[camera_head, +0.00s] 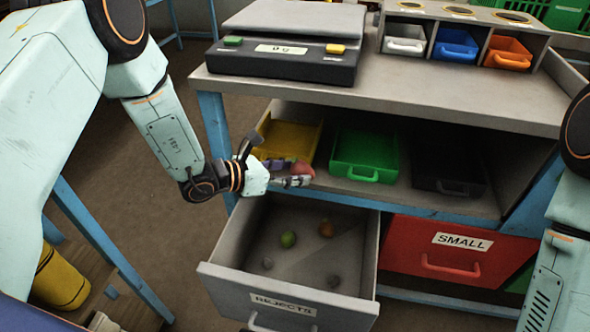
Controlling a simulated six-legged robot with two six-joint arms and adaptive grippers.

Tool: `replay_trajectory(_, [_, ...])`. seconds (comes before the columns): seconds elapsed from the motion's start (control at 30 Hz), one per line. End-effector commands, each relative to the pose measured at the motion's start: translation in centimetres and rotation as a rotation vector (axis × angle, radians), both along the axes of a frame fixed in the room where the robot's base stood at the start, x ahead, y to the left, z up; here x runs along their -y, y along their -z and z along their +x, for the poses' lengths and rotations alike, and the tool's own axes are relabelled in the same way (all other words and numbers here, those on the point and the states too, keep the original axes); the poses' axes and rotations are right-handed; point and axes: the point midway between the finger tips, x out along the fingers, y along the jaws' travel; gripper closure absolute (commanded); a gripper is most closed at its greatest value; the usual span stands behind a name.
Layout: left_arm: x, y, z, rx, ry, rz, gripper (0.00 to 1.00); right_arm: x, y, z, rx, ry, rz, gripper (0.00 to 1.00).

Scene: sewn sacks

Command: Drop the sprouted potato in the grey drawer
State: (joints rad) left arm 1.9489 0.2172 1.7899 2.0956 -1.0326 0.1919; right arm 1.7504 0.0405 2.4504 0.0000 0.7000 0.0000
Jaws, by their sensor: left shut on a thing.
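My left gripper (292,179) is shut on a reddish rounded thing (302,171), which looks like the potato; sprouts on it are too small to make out. The gripper is above the back part of the open grey drawer (228,281), in front of the shelf with the yellow tray. The drawer is labelled REJECTS and is pulled out. Inside lie a green lump (288,239), an orange-brown lump (326,229) and several small grey lumps. My right arm shows at the right edge, but its gripper is out of view.
On the shelf above the drawer stand a yellow tray (290,136), a green tray (364,152) and a black tray (447,170). A closed red drawer (414,255) labelled SMALL is at the right. A scale (285,58) stands on the bench top.

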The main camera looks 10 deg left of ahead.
Motion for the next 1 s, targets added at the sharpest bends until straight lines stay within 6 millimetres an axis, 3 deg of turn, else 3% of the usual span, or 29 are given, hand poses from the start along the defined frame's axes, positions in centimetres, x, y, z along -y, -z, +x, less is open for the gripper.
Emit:
replay_trajectory(0.4, [0.1,4.8,0.1,0.0,0.001,0.0,0.8,0.0,3.5,0.0,0.0,-0.001,0.0,0.6])
replay_trajectory(0.73, [0.3,5.0,0.3,0.0,0.001,0.0,0.8,0.0,3.6,0.0,0.0,-0.001,0.0,0.6])
replay_trajectory(0.77, [0.3,5.0,0.3,0.0,0.001,0.0,0.45,0.0,3.6,0.0,0.0,-0.001,0.0,0.6])
replay_trajectory(1.0, [0.3,5.0,0.3,0.0,0.001,0.0,0.24,0.0,3.6,0.0,0.0,-0.001,0.0,0.6])
